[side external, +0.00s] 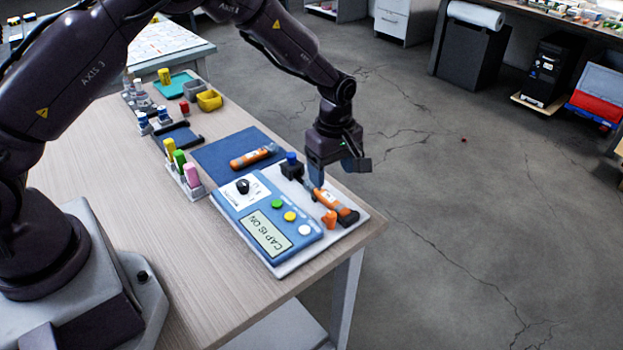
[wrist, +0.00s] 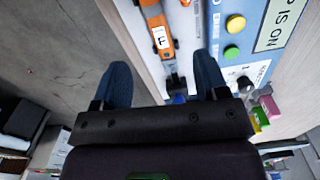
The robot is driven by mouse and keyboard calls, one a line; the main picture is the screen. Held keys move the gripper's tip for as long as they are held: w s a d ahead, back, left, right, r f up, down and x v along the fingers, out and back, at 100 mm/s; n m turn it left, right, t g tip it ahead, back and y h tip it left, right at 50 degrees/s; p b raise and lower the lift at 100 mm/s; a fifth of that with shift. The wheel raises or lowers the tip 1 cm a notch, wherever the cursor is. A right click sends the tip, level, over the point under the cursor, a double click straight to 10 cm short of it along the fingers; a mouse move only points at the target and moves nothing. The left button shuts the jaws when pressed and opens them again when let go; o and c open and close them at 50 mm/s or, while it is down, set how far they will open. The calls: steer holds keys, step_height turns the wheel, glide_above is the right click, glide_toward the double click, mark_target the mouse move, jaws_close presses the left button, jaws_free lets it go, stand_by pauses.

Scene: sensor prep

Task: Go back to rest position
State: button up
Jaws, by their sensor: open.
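My gripper (side external: 317,178) is open and empty above the white tray (side external: 289,268) at the table's right end. In the wrist view, its two blue fingers stand wide apart (wrist: 162,68). An orange-and-dark device (side external: 330,200) lies on the tray close to the fingertips; in the wrist view it has a white label marked F (wrist: 162,38). A black block with a blue top (side external: 291,160) stands left of the fingers. The blue panel (side external: 233,218) has a knob, coloured buttons and a display (side external: 268,235) reading "CAP IS ON".
A second orange device (side external: 253,158) lies on a dark blue mat (side external: 212,155). A rack (side external: 186,185) holds yellow, green and pink pieces. Small bins, including a yellow one (side external: 209,100), stand farther back. The space right of the table is open floor.

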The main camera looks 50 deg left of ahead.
steer(key=s+m, duration=0.2)
steer(key=m, duration=0.1)
steer(key=shift+s+a+f+g, duration=0.2)
steer(key=shift+s+f+g, duration=0.1)
steer(key=shift+f+g, duration=0.1)
steer(key=s+a+r+m+t, duration=0.2)
steer(key=s+r+m, duration=0.5)
steer(key=s+r, duration=0.5)
steer(key=s+a+r+m+t, duration=0.2)
steer(key=s+r+m+t, duration=0.2)
steer(key=s+r, duration=0.9)
steer(key=r+m, duration=0.2)
steer(key=shift+a+m, duration=0.3)
steer(key=shift+m, duration=0.1)
steer(key=shift+s, duration=0.1)
